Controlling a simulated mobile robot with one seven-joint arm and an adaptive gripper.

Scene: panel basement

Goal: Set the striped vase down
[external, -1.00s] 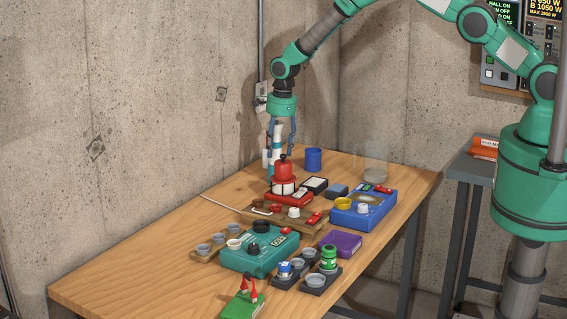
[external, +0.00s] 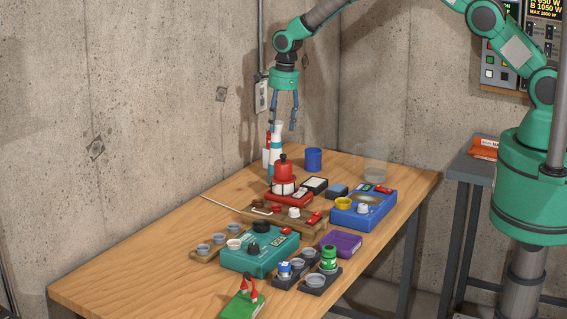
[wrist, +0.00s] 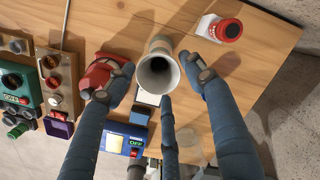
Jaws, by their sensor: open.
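In the wrist view I look down into the flared mouth of the vase (wrist: 158,70). My gripper (external: 282,127) is open and empty above the vase, its fingers pointing down and spread apart. In the wrist view the fingers of my gripper (wrist: 157,64) lie either side of the vase's mouth.
The red appliance (external: 283,178) is in front, and a blue cup (external: 313,159) is to the right. Several devices crowd the middle of the table (external: 130,262); its left front part is bare.

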